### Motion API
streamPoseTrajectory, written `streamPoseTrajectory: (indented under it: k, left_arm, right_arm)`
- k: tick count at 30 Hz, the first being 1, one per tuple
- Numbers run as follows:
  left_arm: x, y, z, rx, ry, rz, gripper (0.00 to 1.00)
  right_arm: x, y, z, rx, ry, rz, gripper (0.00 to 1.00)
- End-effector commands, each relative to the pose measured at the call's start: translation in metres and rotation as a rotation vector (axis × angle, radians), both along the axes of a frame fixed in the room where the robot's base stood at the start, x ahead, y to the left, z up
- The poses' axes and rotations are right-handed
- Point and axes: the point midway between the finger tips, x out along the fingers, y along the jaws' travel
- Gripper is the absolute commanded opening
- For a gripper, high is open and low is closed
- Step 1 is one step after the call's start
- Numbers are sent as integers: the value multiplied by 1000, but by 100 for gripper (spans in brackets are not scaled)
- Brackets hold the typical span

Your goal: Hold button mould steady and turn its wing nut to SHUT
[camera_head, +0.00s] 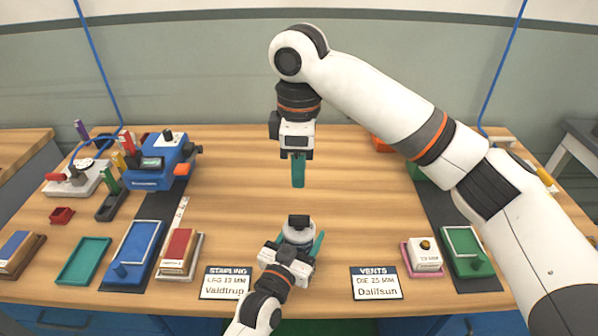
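A small round grey-white piece with a dark block on top (299,228) stands at the front middle of the table; it looks like the button mould with its wing nut. My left gripper (297,243) reaches it from the front, with teal fingers spread on either side. Whether they touch it I cannot tell, and its lower part is hidden. My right gripper (298,171) points down above the table, behind the mould in the picture and apart from it. Its teal fingers overlap in a narrow strip, so their gap is hidden. Any SHUT marking is too small to read.
A pink tray (410,262) with a white block and a green box (467,250) stand right. A blue machine (160,163) stands back left. The table's middle is clear.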

Motion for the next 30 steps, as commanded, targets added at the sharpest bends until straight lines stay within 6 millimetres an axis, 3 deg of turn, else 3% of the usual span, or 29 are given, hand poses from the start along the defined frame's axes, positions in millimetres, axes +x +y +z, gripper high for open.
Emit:
streamPoseTrajectory:
  k: [7,8,12,23,30]
  left_arm:
    - [0,0,3,-3,-5,1,16]
    - [0,0,3,-3,-5,1,65]
    - [0,0,2,-2,-4,0,86]
    - [-6,3,-1,0,1,0,86]
    - [-45,21,-1,0,2,0,86]
  right_arm:
    - [0,0,0,0,0,0,35]
    - [0,0,0,0,0,0,35]
    - [0,0,0,0,0,0,35]
    - [0,0,-1,0,0,0,35]
    - [0,0,-1,0,0,0,35]
